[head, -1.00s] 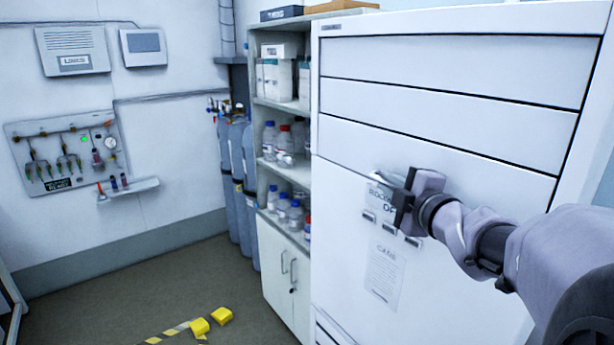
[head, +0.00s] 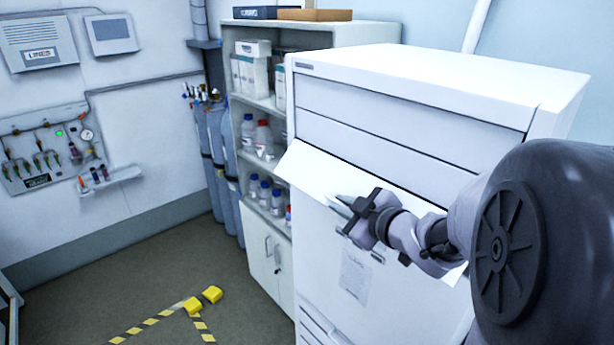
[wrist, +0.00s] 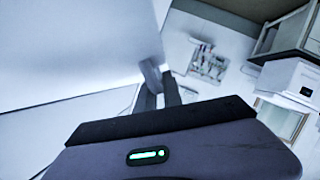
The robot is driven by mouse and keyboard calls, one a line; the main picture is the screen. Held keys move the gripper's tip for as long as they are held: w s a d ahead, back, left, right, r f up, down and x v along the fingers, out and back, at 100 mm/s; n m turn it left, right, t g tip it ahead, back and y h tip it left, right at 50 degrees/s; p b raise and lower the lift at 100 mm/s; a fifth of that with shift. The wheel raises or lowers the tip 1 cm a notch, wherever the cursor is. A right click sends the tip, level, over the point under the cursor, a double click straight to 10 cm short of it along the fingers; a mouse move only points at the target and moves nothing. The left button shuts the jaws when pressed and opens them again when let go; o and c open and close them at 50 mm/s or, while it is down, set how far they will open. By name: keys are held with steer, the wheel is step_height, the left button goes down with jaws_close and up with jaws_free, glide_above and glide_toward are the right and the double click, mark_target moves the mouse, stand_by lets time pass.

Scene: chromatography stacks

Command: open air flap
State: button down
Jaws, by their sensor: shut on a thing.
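The white air flap (head: 312,172) is the lowest of the stacked panels on the front of the tall white cabinet (head: 350,112). It is swung out, its lower edge standing away from the front. My gripper (head: 345,205) is at that lower edge, shut on the flap. In the wrist view the flap is the broad pale panel (wrist: 75,55) at upper left, and my gripper's dark fingers (wrist: 155,78) meet its edge. The contact is partly hidden in the head view by the fingers and wrist.
A shelf unit (head: 236,130) with bottles and boxes stands close to the cabinet's left. Gas cylinders (head: 218,160) and a wall panel with valves (head: 45,150) are farther left.

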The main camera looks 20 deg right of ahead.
steer(key=shift+a+r+m+p, duration=0.15)
steer(key=shift+r+m+p, duration=0.35)
steer(key=shift+p, duration=0.6)
steer(key=shift+y, duration=0.3)
steer(key=c, duration=1.5)
jaws_free()
steer(key=shift+w, duration=0.1)
steer(key=v, duration=1.7)
steer(key=shift+s+r+p, duration=0.25)
steer(key=shift+p, duration=0.1)
